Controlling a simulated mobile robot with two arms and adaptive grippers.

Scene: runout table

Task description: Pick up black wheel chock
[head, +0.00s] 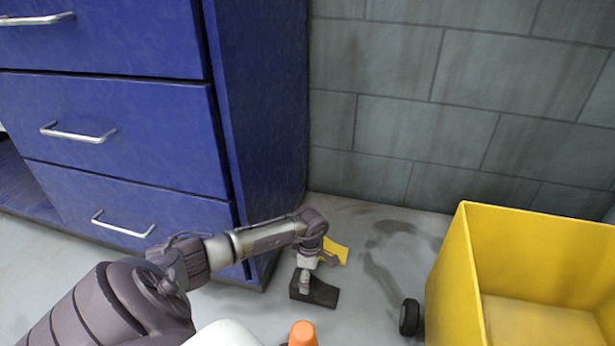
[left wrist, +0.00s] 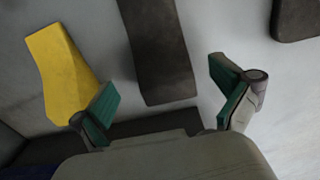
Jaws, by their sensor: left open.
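The black wheel chock (head: 320,293) is a dark wedge on the grey floor, near the front corner of the blue cabinet. In the left wrist view the dark chock (left wrist: 155,45) reaches down from the top edge to between my fingers. My left gripper (head: 316,274) is just above it, pointing down. The gripper's green-padded fingers (left wrist: 163,88) are spread wide on either side of the chock, with nothing gripped. The gripper hides part of the chock in the head view. My right gripper is not in view.
A yellow wedge (head: 337,250) lies close beside the chock; it also shows in the left wrist view (left wrist: 62,72). The blue drawer cabinet (head: 260,100) stands left. A yellow wheeled bin (head: 450,270) stands right. An orange cone (head: 303,334) is in front. Grey wall behind.

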